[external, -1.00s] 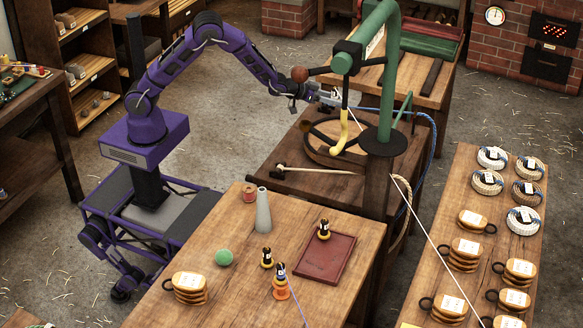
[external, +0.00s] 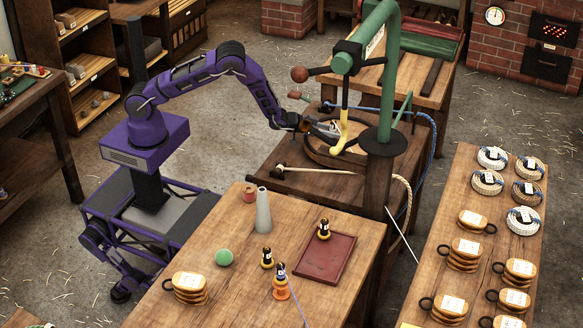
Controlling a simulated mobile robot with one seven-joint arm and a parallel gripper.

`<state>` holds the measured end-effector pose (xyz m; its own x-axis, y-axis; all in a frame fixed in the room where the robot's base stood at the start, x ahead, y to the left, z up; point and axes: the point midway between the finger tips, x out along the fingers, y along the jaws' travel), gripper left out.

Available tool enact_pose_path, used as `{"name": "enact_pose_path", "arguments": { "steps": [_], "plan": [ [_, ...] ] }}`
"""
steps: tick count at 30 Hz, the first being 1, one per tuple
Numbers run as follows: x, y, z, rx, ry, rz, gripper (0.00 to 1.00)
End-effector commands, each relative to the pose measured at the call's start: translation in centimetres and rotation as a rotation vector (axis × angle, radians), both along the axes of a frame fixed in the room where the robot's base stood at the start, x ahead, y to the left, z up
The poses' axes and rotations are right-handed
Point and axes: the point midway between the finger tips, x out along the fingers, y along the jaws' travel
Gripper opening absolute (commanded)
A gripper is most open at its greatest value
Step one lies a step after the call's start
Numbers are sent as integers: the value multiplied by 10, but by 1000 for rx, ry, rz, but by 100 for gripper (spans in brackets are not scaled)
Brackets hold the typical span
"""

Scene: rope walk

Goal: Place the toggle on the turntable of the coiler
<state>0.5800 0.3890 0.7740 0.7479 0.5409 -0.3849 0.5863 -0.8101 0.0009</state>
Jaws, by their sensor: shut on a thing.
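The coiler's turntable is the round wooden ring (external: 318,152) with spokes, lying flat on the dark table in the external view. My gripper (external: 328,129) is low over the left part of this ring, its fingers pointing right toward the yellow curved tube. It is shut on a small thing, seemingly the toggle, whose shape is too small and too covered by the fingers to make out. I cannot tell whether it touches the turntable.
The yellow tube (external: 343,131) comes down over the ring from the green coiler post (external: 387,90). A mallet (external: 290,170) lies in front of the ring. A grey cone (external: 263,212) stands on the near table.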

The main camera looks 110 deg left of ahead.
Motion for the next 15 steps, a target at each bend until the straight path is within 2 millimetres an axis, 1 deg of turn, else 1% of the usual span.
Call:
{"name": "enact_pose_path", "arguments": {
  "steps": [6,11,12,14,15],
  "plan": [
    [0,0,0,2,-2,0,0],
    [0,0,-5,1,-2,0,0],
    [0,0,-4,1,-2,0,48],
    [0,0,-3,1,-2,0,59],
    [0,0,-3,1,-2,0,66]
  ]
}}
